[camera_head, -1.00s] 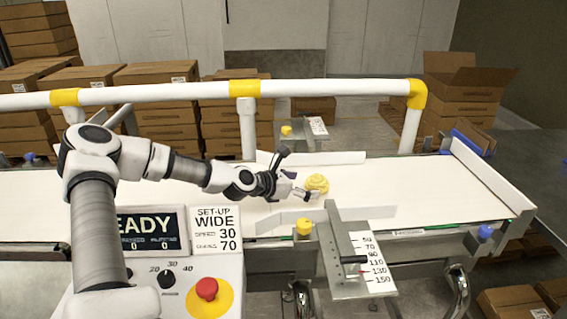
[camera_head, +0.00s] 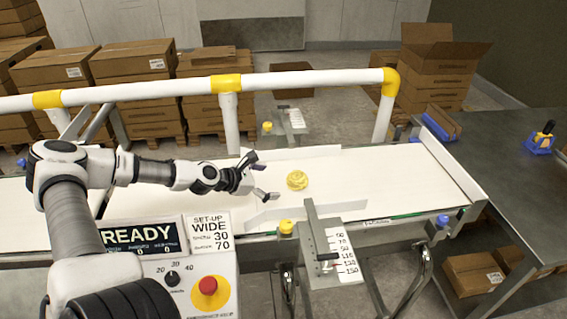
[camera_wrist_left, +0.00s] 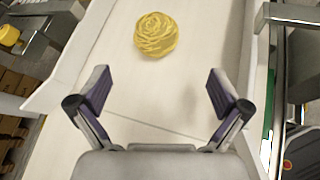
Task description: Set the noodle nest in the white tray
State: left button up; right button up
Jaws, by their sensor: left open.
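The yellow noodle nest (camera_head: 297,180) lies on the white belt (camera_head: 390,180) between the two guide rails. In the left wrist view the nest (camera_wrist_left: 156,34) is ahead of the fingertips, near the top. My left gripper (camera_head: 262,175) is open and empty, just left of the nest and apart from it. Its two spread fingers (camera_wrist_left: 160,90) show in the left wrist view with bare belt between them. I see no white tray in these frames. My right gripper is not in view.
A white rail with yellow joints (camera_head: 226,83) runs behind the belt. A control panel with a red stop button (camera_head: 208,286) stands in front. A scale plate (camera_head: 338,252) and yellow knob (camera_head: 286,227) sit at the near edge. A dark table (camera_head: 510,185) stands at right.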

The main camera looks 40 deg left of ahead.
aim_at(298, 176)
pick_arm(q)
jog(key=w+m+g+b, duration=0.1)
jog(key=m+b, duration=0.1)
jog(key=m, duration=0.2)
jog(key=w+m+g+b, duration=0.2)
jog(key=m, duration=0.2)
jog(key=w+m+g+y+b, duration=0.1)
jog(key=m+g+b, duration=0.1)
jog(key=m, duration=0.2)
jog(key=shift+w+d+f, duration=0.2)
jog(key=shift+d+f, duration=0.05)
jog(key=shift+d, duration=0.15)
jog(key=m+g+y+b, duration=0.1)
jog(key=m, duration=0.1)
jog(key=w+d+r+m+y+b, duration=0.1)
jog(key=m, duration=0.1)
jog(key=w+m+g+y+b, duration=0.1)
jog(key=m, duration=0.1)
jog(key=shift+w+d+r+g, duration=0.15)
jog(key=shift+d+r+g, duration=0.15)
jog(key=shift+d+r, duration=0.1)
jog(key=d+r+m+y, duration=0.1)
jog(key=w+r+m+g+y+b, duration=0.1)
jog(key=m, duration=0.1)
jog(key=shift+w+d, duration=0.2)
jog(key=shift+d, duration=0.15)
jog(key=p+x, duration=0.2)
jog(key=x, duration=0.5)
jog(key=shift+f, duration=0.3)
jog(key=c, duration=1.3)
